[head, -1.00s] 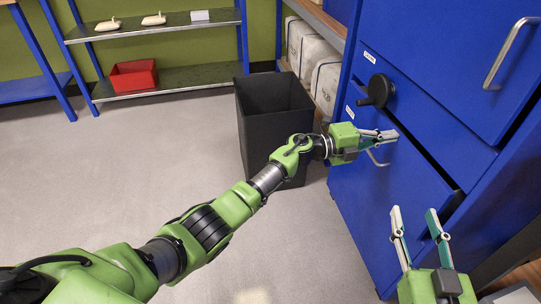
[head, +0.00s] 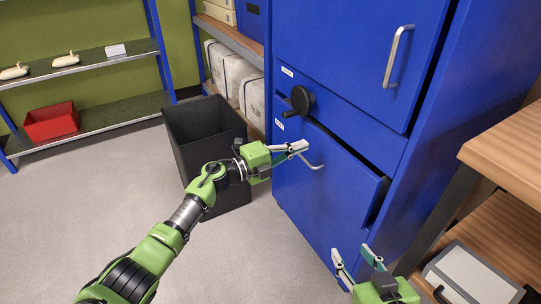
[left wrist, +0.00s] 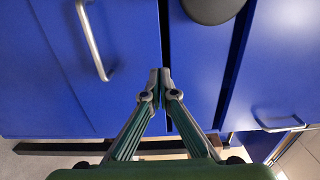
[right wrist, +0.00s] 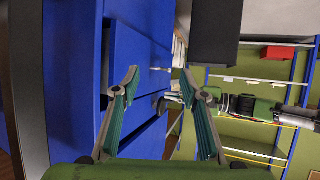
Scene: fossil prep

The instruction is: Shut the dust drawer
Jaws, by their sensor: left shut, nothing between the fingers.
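The dust drawer appears to be the lower blue drawer (head: 318,195) of the blue cabinet, below the black knob. It stands out from the cabinet, with a dark gap along its top and right edge. Its metal handle (head: 313,163) also shows in the left wrist view (left wrist: 92,42). My left gripper (head: 305,147) is shut and empty, its tips at the drawer's top edge near the handle; I cannot tell whether they touch. The left wrist view shows the closed tips (left wrist: 160,75) beside the gap. My right gripper (head: 352,252) is open and empty, low before the cabinet's right part.
A black knob (head: 301,101) juts out above the drawer. A black bin (head: 182,140) stands on the floor left of the cabinet, behind my left arm. A wooden bench (head: 515,150) is at the right. The floor at lower left is clear.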

